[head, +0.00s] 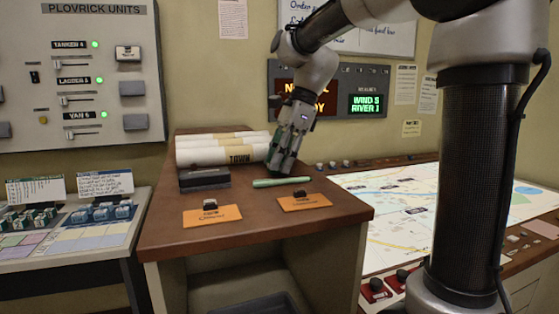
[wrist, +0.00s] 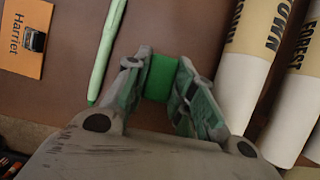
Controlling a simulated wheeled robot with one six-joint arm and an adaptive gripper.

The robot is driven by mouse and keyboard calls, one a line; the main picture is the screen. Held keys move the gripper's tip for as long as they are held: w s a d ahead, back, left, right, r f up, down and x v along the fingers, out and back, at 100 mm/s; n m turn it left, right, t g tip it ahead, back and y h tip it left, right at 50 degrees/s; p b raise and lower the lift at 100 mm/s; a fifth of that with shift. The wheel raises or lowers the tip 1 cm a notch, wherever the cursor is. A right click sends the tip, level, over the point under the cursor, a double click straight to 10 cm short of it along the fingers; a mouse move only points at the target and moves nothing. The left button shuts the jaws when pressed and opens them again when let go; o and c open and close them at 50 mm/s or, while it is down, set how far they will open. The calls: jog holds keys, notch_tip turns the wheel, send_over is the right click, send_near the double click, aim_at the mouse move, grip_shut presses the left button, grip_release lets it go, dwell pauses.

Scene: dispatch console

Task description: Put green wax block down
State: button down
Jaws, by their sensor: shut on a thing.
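The green wax block (wrist: 160,78) is between my fingertips in the wrist view, with the brown desk top below it. My gripper (wrist: 162,80) is shut on it. In the head view my gripper (head: 279,170) points down over the wooden desk (head: 255,232), between the paper rolls and a pale green pen. I cannot make out the block clearly there, and cannot tell whether it touches the desk.
Rolled papers (head: 215,154) lie close beside my gripper, behind a dark box (head: 204,178). The pale green pen (head: 281,182) lies in front. Two orange cards (head: 211,216) (head: 304,202), each with a small stamp-like object, lie near the front edge. Bare desk shows between them.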

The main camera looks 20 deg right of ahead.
jog(key=shift+f, duration=0.2)
jog(key=c, duration=1.2)
grip_release()
jog(key=v, duration=1.2)
jog(key=shift+r, duration=0.15)
